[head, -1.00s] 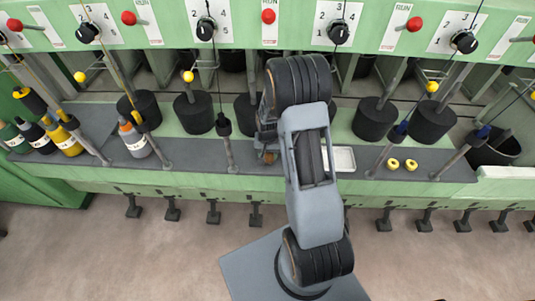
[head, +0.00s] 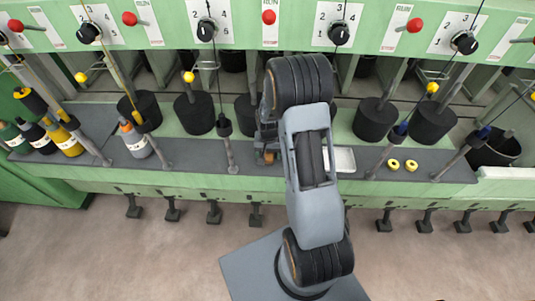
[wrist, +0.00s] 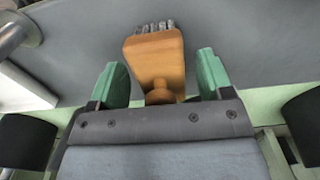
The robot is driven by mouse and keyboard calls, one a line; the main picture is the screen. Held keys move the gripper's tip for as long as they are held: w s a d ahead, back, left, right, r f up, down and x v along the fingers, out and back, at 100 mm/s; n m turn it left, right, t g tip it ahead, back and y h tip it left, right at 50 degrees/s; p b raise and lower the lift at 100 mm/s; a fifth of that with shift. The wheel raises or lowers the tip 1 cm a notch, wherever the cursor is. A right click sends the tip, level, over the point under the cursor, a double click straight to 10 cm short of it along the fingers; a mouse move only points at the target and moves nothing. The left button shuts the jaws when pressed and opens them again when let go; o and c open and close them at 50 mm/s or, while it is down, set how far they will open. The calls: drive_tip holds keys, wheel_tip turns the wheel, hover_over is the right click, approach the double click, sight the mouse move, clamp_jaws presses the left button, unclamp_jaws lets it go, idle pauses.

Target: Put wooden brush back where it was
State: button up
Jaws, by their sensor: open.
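The wooden brush (wrist: 155,59) has an orange-brown body, a round knob at its near end and grey bristles at its far end. In the wrist view it lies against the grey shelf surface, between my two green fingers. My gripper (wrist: 161,80) is open, with a gap between the brush and each finger. In the head view a small part of the brush (head: 268,158) shows at the shelf's front, just below my gripper (head: 267,146). My wrist and arm hide most of that spot there.
A white tray (head: 344,160) stands right of my arm on the grey shelf (head: 200,155). Two yellow rings (head: 402,164) lie farther right. Bottles (head: 134,140) stand at left. Black pots (head: 194,113) line the back, and slanted rods (head: 228,150) rise from the shelf's front.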

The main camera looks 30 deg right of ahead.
wheel_tip(320, 180, up, 11)
drive_tip(key=shift+f+p, duration=0.1)
drive_tip(key=shift+p, duration=0.2)
drive_tip(key=s+a+r+n+t, duration=0.1)
drive_tip(key=s+a+r+n, duration=0.2)
drive_tip(key=s+a+r, duration=0.2)
drive_tip(key=s+a+r+n+t, duration=0.2)
drive_tip(key=s+a+r, duration=0.2)
drive_tip(key=s+r, duration=0.3)
drive_tip(key=s, duration=0.4)
drive_tip(key=shift+a+r+n, duration=0.25)
drive_tip(key=shift+a+n, duration=0.1)
drive_tip(key=shift+n, duration=0.05)
drive_tip(key=shift+r, duration=0.1)
